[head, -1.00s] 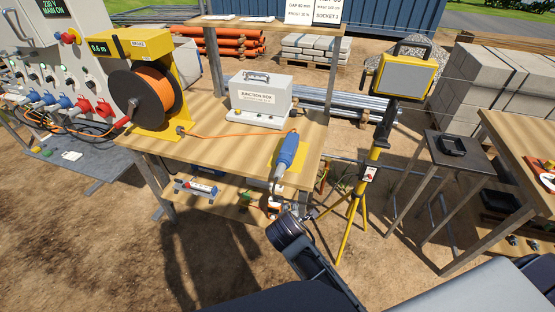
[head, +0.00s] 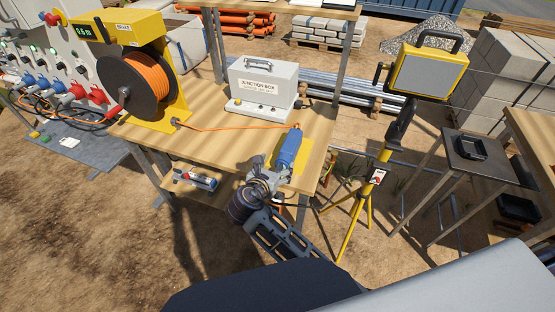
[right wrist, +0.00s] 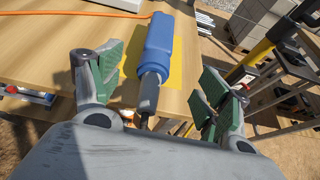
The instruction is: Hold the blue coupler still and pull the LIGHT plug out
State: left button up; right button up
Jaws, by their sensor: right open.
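The blue coupler (head: 290,147) lies on a yellow patch (head: 302,156) near the front right of the wooden bench. An orange cable runs into its far end. In the right wrist view the coupler (right wrist: 158,45) has a dark grey plug (right wrist: 149,93) in its near end, with a black cable below it. My right gripper (head: 272,168) is at the bench's front edge by the plug. In its wrist view, its green-padded fingers (right wrist: 157,88) are open, one on each side of the plug, apart from it. My left gripper is not in view.
A junction box (head: 263,85) stands behind the coupler, and a yellow cable reel (head: 172,90) is at the left. A work light on a yellow tripod (head: 384,150) stands right of the bench. A lower shelf (head: 222,196) holds a small tool.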

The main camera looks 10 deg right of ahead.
aim_at(287, 150)
jog(key=shift+w+r, duration=0.15)
jog(key=shift+x, duration=6.8)
jog(key=shift+r, duration=0.15)
grip_shut()
